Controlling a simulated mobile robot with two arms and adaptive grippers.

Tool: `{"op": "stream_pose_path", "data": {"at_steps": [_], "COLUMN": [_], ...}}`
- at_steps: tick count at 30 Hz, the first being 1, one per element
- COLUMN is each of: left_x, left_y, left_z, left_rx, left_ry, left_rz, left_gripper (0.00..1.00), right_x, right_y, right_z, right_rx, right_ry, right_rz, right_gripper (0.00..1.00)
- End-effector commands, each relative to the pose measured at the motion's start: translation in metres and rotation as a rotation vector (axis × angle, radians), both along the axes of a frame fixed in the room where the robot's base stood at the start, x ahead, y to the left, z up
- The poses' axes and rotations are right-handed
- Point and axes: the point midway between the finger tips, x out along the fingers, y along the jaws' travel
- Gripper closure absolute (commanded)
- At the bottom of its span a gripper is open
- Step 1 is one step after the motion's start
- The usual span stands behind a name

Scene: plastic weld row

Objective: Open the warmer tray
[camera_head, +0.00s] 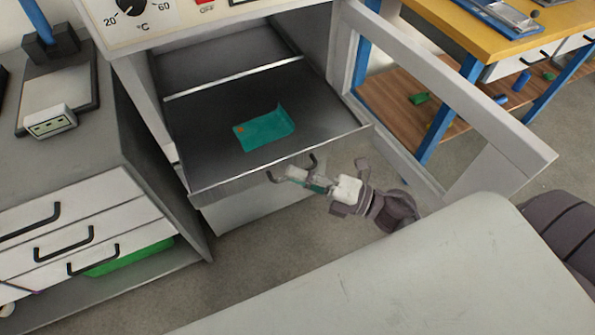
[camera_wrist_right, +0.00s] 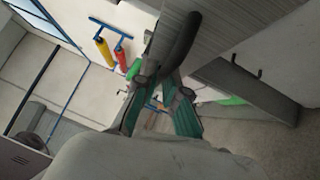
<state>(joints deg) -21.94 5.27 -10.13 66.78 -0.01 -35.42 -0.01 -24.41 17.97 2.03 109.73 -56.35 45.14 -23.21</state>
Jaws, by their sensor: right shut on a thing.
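The warmer tray (camera_head: 215,165), a dark metal drawer, stands pulled out of the white warmer cabinet. A teal moulded piece (camera_head: 265,130) with a small orange spot lies in it. The tray's black curved handle (camera_head: 312,162) is on its front face. My right gripper (camera_head: 300,176) is at this handle, its fingers shut on it. In the right wrist view the green-padded fingers (camera_wrist_right: 164,88) close around the dark handle (camera_wrist_right: 178,45). The fingers hide part of the handle. My left gripper is in neither view.
The white-framed warmer door (camera_head: 450,85) stands open to the right of the tray. A grey cabinet with white drawers (camera_head: 85,225) is close on the left. A yellow-topped bench (camera_head: 470,35) stands at the back right. Grey floor (camera_head: 275,230) is clear below the tray.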

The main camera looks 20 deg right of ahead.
Motion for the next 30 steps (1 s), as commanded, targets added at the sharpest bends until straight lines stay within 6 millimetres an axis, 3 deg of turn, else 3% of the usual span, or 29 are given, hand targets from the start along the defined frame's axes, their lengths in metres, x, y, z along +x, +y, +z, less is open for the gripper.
{"op": "stream_pose_path", "data": {"at_steps": [7, 8, 12, 23, 30], "left_x": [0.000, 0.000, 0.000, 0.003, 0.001], "left_y": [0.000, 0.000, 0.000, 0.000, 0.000], "left_z": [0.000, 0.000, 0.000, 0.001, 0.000], "left_rx": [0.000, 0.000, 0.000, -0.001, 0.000], "left_ry": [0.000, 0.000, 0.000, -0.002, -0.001], "left_rz": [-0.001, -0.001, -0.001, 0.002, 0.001], "left_gripper": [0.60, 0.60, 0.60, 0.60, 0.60], "right_x": [0.000, 0.000, 0.000, -0.003, -0.030], "right_y": [0.000, 0.000, 0.000, -0.003, -0.033], "right_z": [-0.001, -0.001, -0.001, -0.001, -0.008], "right_rx": [-0.001, -0.001, -0.001, -0.001, -0.002], "right_ry": [0.001, 0.001, 0.001, 0.001, 0.006], "right_rz": [0.000, 0.000, 0.000, 0.000, -0.001], "right_gripper": [1.00, 0.87, 0.65, 0.65, 0.65]}}
